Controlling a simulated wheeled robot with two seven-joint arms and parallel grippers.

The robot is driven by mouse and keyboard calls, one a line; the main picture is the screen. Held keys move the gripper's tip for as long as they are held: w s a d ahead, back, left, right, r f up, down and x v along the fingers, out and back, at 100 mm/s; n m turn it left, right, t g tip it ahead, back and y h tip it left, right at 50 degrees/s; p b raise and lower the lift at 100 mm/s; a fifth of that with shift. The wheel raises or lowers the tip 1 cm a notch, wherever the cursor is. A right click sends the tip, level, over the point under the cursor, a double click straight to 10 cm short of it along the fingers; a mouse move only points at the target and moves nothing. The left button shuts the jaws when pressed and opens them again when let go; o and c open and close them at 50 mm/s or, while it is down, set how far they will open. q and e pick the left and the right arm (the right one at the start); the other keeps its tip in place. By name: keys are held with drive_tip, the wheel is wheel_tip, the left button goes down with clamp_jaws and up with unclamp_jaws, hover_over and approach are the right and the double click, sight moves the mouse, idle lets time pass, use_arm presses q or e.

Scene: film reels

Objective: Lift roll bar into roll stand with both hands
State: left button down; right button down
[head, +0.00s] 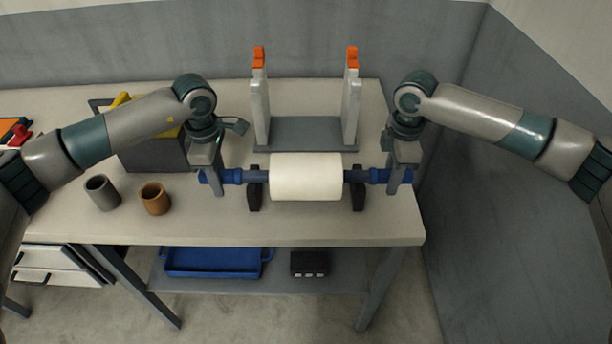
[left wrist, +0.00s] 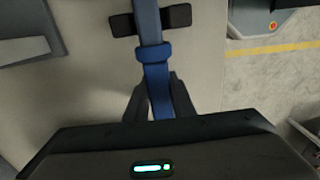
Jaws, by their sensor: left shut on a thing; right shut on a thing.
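The roll bar (head: 258,176) is a dark blue bar with blue end grips, and a white roll (head: 306,177) sits around its middle. It lies level over two black rests (head: 255,192). The roll stand (head: 306,133) has a grey base and two pale uprights with orange tops, behind the bar. My left gripper (head: 212,182) is shut on the bar's left end. The left wrist view shows the blue bar (left wrist: 155,75) running between its fingers (left wrist: 155,100). My right gripper (head: 398,180) is shut on the bar's right end.
A grey cup (head: 102,192) and a brown cup (head: 155,198) stand on the table (head: 260,228) left of the bar. A dark box (head: 150,152) is behind my left arm. A wall stands to the right. A blue tray (head: 215,262) is on the lower shelf.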

use_arm(q)
drive_tip(key=shift+r, duration=0.25)
use_arm(e)
drive_tip(key=shift+r, duration=0.2)
